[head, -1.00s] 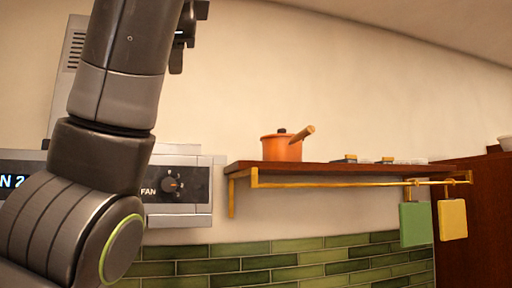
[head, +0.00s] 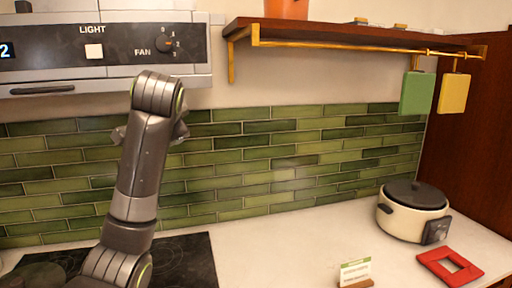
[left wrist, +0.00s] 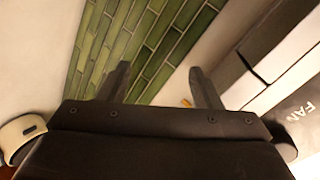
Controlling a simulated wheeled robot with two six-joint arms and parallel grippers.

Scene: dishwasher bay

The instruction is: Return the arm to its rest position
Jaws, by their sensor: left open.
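My left arm (head: 143,170) rises from the bottom left of the head view, in front of the green tiles and below the range hood. Its gripper is mostly hidden behind the arm's upper end there. In the left wrist view my left gripper (left wrist: 158,85) shows two fingers spread apart with nothing between them. Beyond the fingers is the green tiled wall (left wrist: 150,40). My right gripper is in neither view.
The range hood (head: 60,60) is close above the arm. A cooktop (head: 185,262) lies below it. A wooden shelf (head: 340,38) hangs at right.

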